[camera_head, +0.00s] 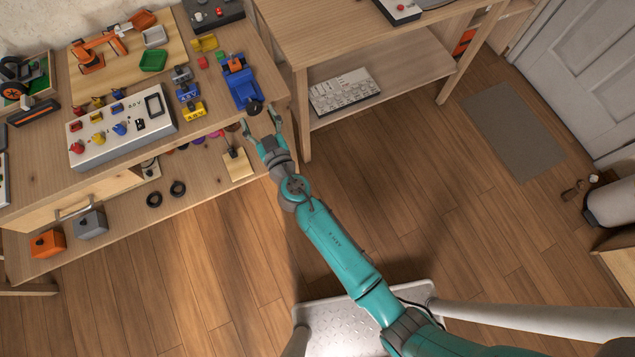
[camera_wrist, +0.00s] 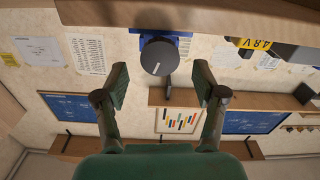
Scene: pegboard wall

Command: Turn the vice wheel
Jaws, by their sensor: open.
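The blue vice (camera_head: 240,86) stands near the right front corner of the wooden workbench, with an orange piece (camera_head: 235,64) at its far end. Its dark round wheel (camera_head: 254,107) faces the front edge. In the wrist view the wheel (camera_wrist: 159,57) is a dark disc with a light mark, a short handle below it and blue vice body behind. My gripper (camera_head: 259,129) is at the bench edge, just in front of the wheel. Its two fingers (camera_wrist: 160,84) are open and spread to either side of the wheel, apparently without touching it.
A white control box (camera_head: 122,130) with coloured switches stands left of the vice, with yellow and blue blocks (camera_head: 190,98) between. A second table (camera_head: 350,30) stands close on the right, its leg near my gripper. Open floor lies in front.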

